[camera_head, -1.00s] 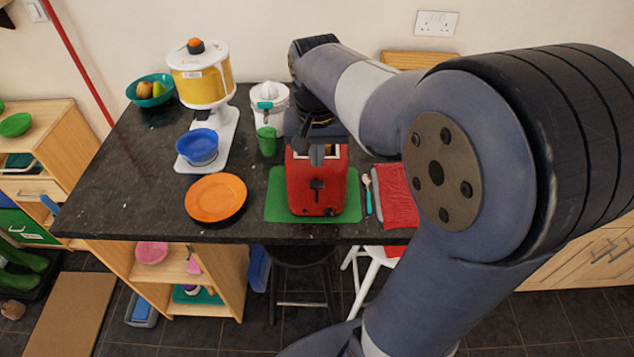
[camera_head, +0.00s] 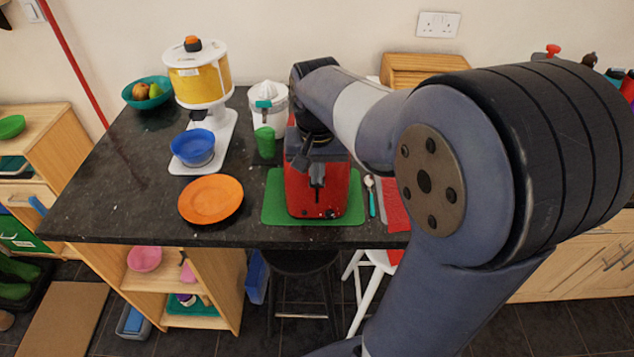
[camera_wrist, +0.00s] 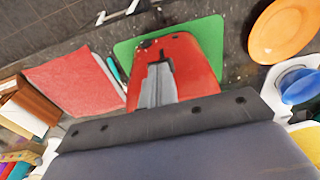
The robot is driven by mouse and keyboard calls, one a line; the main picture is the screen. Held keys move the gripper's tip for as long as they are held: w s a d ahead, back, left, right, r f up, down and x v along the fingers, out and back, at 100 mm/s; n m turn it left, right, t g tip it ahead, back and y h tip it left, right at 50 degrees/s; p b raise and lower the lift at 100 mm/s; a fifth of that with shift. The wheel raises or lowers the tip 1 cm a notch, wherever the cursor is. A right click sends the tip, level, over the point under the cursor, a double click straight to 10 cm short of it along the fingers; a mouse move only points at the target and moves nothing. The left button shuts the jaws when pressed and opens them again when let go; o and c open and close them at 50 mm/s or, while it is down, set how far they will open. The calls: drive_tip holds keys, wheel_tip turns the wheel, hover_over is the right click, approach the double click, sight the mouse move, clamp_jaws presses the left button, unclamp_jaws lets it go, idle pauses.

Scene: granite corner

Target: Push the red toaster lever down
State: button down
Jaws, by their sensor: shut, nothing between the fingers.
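The red toaster (camera_head: 300,202) stands on a green mat (camera_head: 272,206) near the front edge of the dark counter. Its dark lever (camera_head: 317,182) is on the front face, in a dark upright slot. My gripper (camera_head: 304,163) is over the top of the toaster at its front side, just above the lever, and hides the bread slots. In the wrist view the grey fingers (camera_wrist: 158,68) are together and empty, over the red toaster (camera_wrist: 190,62). Their tips are close to the lever; I cannot tell whether they touch it.
An orange plate (camera_head: 211,200) and blue bowl (camera_head: 194,147) lie left of the toaster. A green cup (camera_head: 264,142) and white juicer (camera_head: 270,98) stand behind. A spoon (camera_head: 370,190) and red cloth (camera_head: 394,207) lie close on the right.

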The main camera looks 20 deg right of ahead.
wheel_tip(320, 180, down, 6)
drive_tip(key=b, duration=0.4)
drive_tip(key=shift+f+b, duration=0.25)
drive_tip(key=shift+b, duration=0.05)
drive_tip(key=s, duration=0.2)
drive_tip(key=a+r, duration=0.1)
drive_tip(key=shift+s+p, duration=0.4)
wheel_tip(320, 180, up, 11)
drive_tip(key=s, duration=0.1)
